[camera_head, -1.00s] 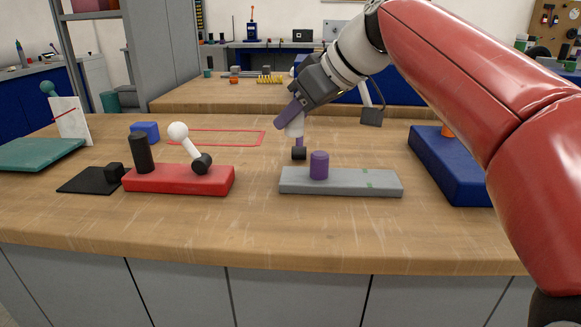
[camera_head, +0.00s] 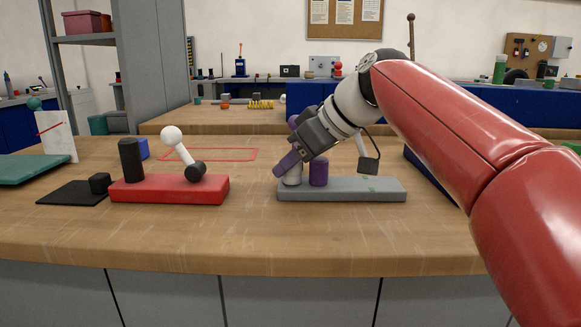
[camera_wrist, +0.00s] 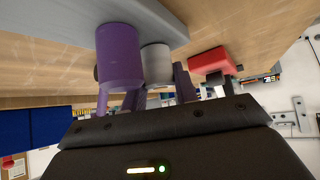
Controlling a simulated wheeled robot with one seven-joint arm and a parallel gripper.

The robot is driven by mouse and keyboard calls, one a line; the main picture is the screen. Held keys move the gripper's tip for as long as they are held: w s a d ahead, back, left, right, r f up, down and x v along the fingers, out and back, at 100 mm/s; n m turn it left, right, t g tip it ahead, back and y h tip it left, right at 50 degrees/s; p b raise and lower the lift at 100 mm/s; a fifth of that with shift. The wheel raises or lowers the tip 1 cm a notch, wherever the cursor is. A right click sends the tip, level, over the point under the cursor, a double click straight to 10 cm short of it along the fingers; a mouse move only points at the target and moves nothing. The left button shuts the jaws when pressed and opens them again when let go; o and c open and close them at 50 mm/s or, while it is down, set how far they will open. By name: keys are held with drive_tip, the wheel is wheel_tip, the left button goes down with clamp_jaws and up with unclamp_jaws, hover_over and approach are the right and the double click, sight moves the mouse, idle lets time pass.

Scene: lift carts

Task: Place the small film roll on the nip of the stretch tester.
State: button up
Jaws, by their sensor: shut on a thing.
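A pale cylinder, seemingly the small film roll (camera_head: 293,180), is between the purple fingers of my gripper (camera_head: 288,166). It also shows in the wrist view (camera_wrist: 157,62), partly hidden. My gripper is tilted and shut on it. The roll is at the left end of a low grey base, seemingly the stretch tester (camera_head: 350,190), close beside an upright purple cylinder (camera_head: 318,173). That cylinder looks large in the wrist view (camera_wrist: 120,60). I cannot tell whether the roll touches the base. The nip cannot be made out clearly.
A red base (camera_head: 165,190) with a black cylinder (camera_head: 131,160) and a white-knobbed lever (camera_head: 178,145) stands to the left. A black mat (camera_head: 70,195) lies further left. My arm partly covers the blue block at right. The front table strip is clear.

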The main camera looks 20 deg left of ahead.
drive_tip(key=shift+f, duration=0.2)
drive_tip(key=o, duration=0.9)
drive_tip(key=shift+o, duration=0.2)
drive_tip(key=shift+r, duration=0.2)
drive_tip(key=shift+d+r, duration=0.15)
drive_tip(key=shift+r, duration=0.1)
drive_tip(key=p+v, duration=0.2)
drive_tip(key=v, duration=0.9)
drive_tip(key=shift+s+d, duration=0.15)
drive_tip(key=shift+d, duration=0.1)
drive_tip(key=shift+r, duration=0.1)
